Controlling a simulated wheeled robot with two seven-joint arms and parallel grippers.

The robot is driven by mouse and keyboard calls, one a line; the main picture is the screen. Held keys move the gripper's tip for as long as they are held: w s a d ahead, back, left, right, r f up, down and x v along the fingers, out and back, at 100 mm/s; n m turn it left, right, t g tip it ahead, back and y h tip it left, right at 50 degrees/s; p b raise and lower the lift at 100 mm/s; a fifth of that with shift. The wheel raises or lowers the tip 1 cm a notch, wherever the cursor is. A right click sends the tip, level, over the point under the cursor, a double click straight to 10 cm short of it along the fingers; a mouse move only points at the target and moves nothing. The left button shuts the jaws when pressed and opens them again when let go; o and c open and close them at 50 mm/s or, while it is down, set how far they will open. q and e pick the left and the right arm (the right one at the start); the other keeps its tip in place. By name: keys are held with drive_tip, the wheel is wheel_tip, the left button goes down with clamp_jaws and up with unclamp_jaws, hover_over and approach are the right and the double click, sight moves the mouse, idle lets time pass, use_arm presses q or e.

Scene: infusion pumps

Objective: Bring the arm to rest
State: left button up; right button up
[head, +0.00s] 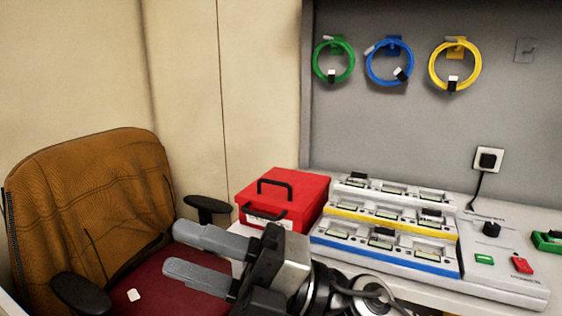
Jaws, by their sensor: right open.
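My right gripper (196,256) reaches in from the bottom centre of the head view, its two grey fingers pointing left. The fingers are apart with nothing between them. They show in front of the chair's dark red seat (190,296) and to the left of the red box. The right wrist hides part of the table's front edge. My left gripper is not in view.
A red box (310,187) with black handles stands beside a rack of pumps (388,268) with white, yellow and blue rows. Green (351,68), blue (369,72) and yellow (478,68) cable coils hang on the wall. An orange-brown chair (90,190) stands left.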

drive_tip(key=w+d+f+m+t+h, duration=0.4)
drive_tip(key=d+f+m+t+h, duration=0.4)
drive_tip(key=m, duration=0.5)
drive_tip(key=w+d+f+m+t+h, duration=0.3)
drive_tip(key=d+f+m+t, duration=0.25)
drive_tip(key=m+t, duration=0.6)
drive_tip(key=s+d+f+m+g+h, duration=0.4)
drive_tip(key=s+f+m, duration=0.1)
drive_tip(key=f, duration=0.6)
drive_tip(key=s+d+f+m+g+h, duration=0.4)
drive_tip(key=s+f, duration=0.3)
drive_tip(key=f, duration=0.5)
drive_tip(key=shift+s+d+f+m+g, duration=0.25)
drive_tip(key=shift+d+m+g, duration=0.2)
drive_tip(key=shift+m+g, duration=0.3)
drive_tip(key=shift+c, duration=0.6)
drive_tip(key=shift+d+t, duration=0.1)
drive_tip(key=shift+t, duration=0.2)
